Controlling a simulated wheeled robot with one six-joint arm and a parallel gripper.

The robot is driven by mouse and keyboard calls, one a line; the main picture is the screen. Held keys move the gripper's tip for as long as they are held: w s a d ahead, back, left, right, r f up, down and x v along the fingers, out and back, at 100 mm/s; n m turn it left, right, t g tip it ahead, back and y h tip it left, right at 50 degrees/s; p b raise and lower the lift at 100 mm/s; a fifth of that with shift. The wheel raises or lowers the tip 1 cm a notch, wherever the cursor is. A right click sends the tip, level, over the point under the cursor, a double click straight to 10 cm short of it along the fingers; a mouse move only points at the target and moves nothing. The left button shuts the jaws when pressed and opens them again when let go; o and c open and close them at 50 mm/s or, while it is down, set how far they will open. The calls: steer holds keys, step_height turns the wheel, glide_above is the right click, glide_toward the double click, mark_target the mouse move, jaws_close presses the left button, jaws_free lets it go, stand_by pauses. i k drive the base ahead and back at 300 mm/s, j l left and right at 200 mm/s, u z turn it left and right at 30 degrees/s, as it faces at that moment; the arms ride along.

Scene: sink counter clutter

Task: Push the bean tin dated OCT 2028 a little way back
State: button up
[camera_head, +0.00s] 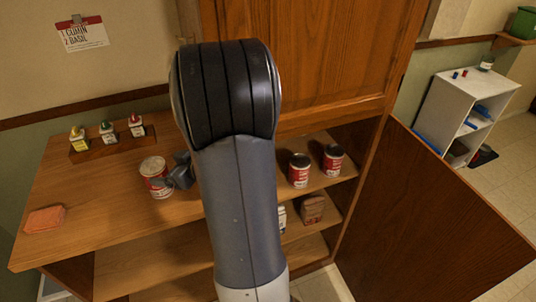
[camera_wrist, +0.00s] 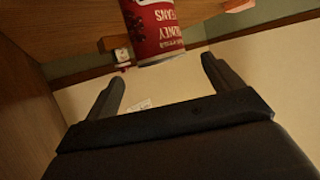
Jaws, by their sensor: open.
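A red bean tin (camera_head: 154,178) with a pale top stands upright on the counter. In the wrist view the same tin (camera_wrist: 153,30) shows upside down, and its label reads "KIDNEY BEANS". No date is legible on it. My gripper (camera_head: 180,172) is just right of this tin in the head view, partly hidden by my arm. In the wrist view my gripper (camera_wrist: 158,72) is open and empty, with the tin beyond the fingertips, roughly in line with the gap. I cannot tell whether they touch. Two more red tins (camera_head: 299,170) (camera_head: 333,160) stand on the right, their dates unreadable.
A wooden rack (camera_head: 112,142) with several small bottles stands at the back of the counter (camera_head: 110,205). An orange sponge-like block (camera_head: 45,218) lies at the front left. A bag (camera_head: 312,209) sits on a lower shelf. A wooden panel (camera_head: 430,215) stands at the right.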

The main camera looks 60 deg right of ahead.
mark_target(333, 155)
steer(key=j+z, duration=0.3)
steer(key=k+j+z, duration=0.1)
steer(key=j+z, duration=0.35)
steer(key=z, duration=0.4)
steer(key=i+l+z, duration=0.1)
steer(key=z, duration=0.35)
steer(key=i+l+z, duration=0.15)
steer(key=z, duration=0.25)
steer(key=i+l+z, duration=0.15)
steer(key=z, duration=0.3)
steer(key=l, duration=0.05)
